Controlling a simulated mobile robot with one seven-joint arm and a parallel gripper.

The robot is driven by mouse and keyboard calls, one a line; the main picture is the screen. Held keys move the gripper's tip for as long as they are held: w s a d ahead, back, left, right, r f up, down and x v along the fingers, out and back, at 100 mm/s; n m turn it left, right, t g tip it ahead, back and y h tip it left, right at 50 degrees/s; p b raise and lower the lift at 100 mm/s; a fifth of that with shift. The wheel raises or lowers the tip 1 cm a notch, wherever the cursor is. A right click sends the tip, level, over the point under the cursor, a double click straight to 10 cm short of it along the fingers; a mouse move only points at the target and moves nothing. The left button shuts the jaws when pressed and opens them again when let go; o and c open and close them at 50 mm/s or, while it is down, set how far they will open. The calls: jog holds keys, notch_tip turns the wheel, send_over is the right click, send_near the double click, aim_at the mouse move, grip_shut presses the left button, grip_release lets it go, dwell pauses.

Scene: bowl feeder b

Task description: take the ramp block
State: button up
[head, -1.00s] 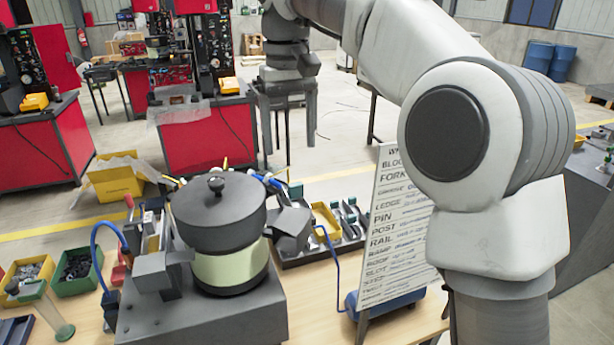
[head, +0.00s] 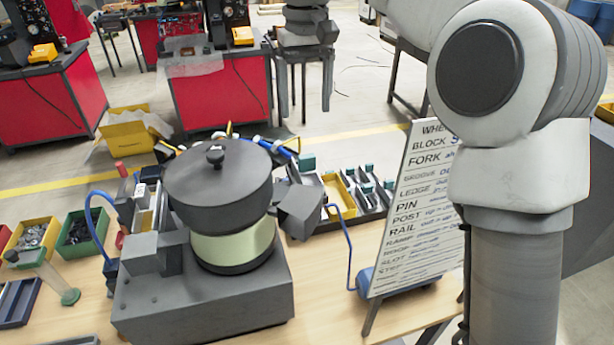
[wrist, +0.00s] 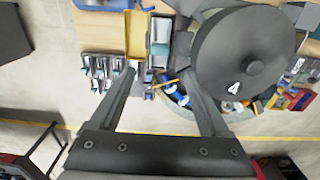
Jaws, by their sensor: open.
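I cannot pick out the ramp block for certain in either view. The bowl feeder (head: 205,300) stands on the table, with a dark round cover with a knob (head: 217,185) over its top. In the wrist view the cover (wrist: 225,50) hides much of the bowl beneath it. Small blue, white, yellow and orange parts (wrist: 180,98) show past its edge, too small to name. My gripper (head: 305,108) is open and empty, raised beyond the feeder in the head view. In the wrist view my gripper (wrist: 160,70) has its fingers spread, one beside the cover's edge.
A printed sign (head: 412,205) listing part names, among them ramp, stands right of the feeder. A tray with compartments (head: 345,205) lies behind it. A yellow bin (head: 33,222) and a green bin (head: 100,237) are at left. A blue cable (head: 350,255) runs beside the sign.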

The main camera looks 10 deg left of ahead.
aim_at(307, 156)
notch_tip(307, 156, down, 8)
jog(key=shift+r, duration=0.25)
notch_tip(307, 156, down, 5)
jog(key=shift+s+d+f, duration=0.1)
grip_shut()
dwell(0.5)
